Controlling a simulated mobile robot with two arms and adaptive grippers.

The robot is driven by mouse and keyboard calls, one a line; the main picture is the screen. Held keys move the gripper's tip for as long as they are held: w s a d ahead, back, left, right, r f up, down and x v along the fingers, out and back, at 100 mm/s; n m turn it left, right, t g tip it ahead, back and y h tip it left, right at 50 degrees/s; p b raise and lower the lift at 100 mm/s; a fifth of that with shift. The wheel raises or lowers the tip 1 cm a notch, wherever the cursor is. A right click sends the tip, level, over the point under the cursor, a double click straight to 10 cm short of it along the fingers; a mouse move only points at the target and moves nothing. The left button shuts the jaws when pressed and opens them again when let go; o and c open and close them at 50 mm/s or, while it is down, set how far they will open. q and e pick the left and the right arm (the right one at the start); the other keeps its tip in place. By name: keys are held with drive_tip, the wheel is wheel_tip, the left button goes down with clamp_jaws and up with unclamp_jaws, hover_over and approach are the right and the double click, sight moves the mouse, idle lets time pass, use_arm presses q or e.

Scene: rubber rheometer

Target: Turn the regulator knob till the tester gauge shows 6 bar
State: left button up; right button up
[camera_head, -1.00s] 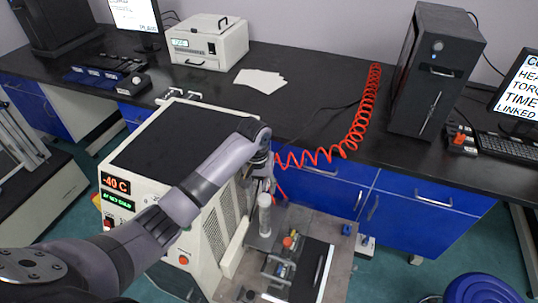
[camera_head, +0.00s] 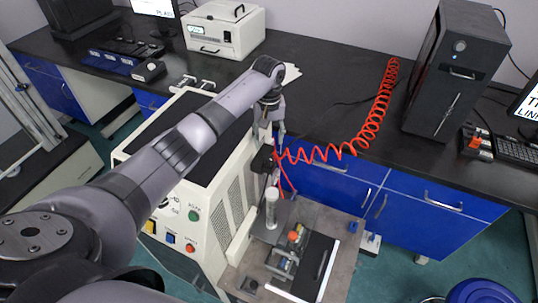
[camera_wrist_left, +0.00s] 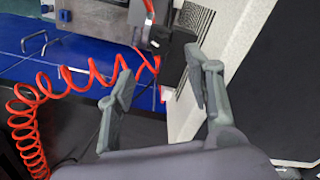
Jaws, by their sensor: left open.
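The cream tester cabinet (camera_head: 195,107) stands in the middle of the head view. A white round dial (camera_head: 165,199), which looks like the gauge, is on its front, partly covered by my left arm; its reading is not legible. A small black block (camera_head: 262,159) on the cabinet's side, by the red hose, looks like the regulator; it also shows in the left wrist view (camera_wrist_left: 173,58). I cannot make out its knob clearly. My left gripper (camera_head: 268,122) is open and empty above the block. In the left wrist view, the block lies beyond the fingertips (camera_wrist_left: 158,82). My right gripper is not visible.
A coiled red hose (camera_head: 375,115) runs from the cabinet's side across the black bench (camera_head: 325,100). A clear cylinder (camera_head: 271,208) stands close below the block, on a small test rig. A black tower (camera_head: 455,75) stands on the bench at right.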

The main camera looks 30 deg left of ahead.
sight(269, 157)
use_arm(q)
wheel_tip(269, 157, down, 9)
drive_tip(key=shift+f, duration=0.1)
drive_tip(key=shift+c, duration=0.4)
clamp_jaws()
idle(0.4)
